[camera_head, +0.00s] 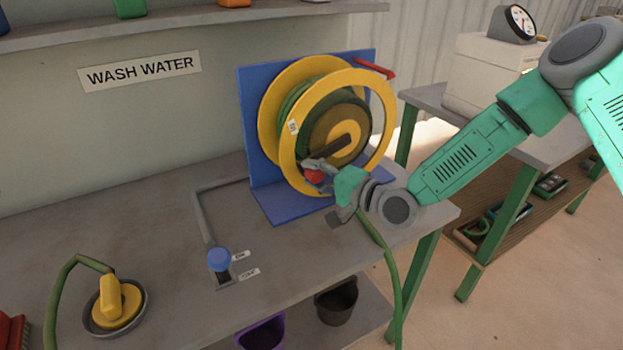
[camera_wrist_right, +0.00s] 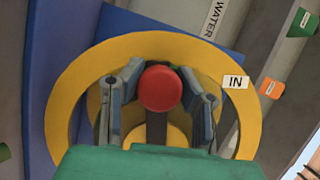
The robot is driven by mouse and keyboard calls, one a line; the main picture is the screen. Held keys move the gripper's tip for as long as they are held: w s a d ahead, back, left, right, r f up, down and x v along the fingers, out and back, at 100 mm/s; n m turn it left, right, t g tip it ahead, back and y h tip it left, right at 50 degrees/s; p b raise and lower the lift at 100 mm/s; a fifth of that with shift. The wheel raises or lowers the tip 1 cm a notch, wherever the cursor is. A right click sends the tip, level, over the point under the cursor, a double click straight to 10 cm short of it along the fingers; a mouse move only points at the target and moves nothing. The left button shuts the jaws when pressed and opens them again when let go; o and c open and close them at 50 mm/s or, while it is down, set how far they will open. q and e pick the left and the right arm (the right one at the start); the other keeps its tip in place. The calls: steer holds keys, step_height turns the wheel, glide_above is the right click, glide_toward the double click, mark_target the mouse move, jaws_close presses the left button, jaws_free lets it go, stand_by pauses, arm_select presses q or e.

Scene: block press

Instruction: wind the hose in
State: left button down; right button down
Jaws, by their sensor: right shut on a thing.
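The hose reel (camera_head: 283,110) has yellow rims and a blue stand, and some green hose (camera_head: 291,112) is wound on its drum. My right gripper (camera_head: 316,174) is shut on the red crank knob (camera_head: 314,177), low on the front of the reel. In the right wrist view, the knob (camera_wrist_right: 160,88) sits between the two fingers, with the yellow rim (camera_wrist_right: 150,43) behind. The free hose (camera_head: 388,262) hangs over the table's front edge, right of the stand. A yellow nozzle (camera_head: 112,298) rests in a round dish (camera_head: 88,322) at lower left, with hose attached. My left gripper is not in view.
A blue-knobbed valve (camera_head: 219,259) with a grey pipe (camera_head: 203,215) stands on the table (camera_head: 140,215). A red lever (camera_head: 375,69) sticks out at the stand's top right. Purple (camera_head: 262,333) and dark (camera_head: 337,300) buckets sit below. A side bench (camera_head: 480,126) stands right.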

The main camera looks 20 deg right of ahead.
steer(key=shift+d, duration=0.2)
steer(key=c, duration=1.1)
jaws_free()
steer(key=shift+s, duration=0.1)
steer(key=shift+s+d, duration=0.15)
steer(key=shift+d, duration=0.15)
steer(key=f+v, duration=0.1)
steer(key=v, duration=1)
steer(key=shift+s+d+r, duration=0.25)
steer(key=shift+s+r, duration=0.15)
steer(key=shift+a, duration=0.1)
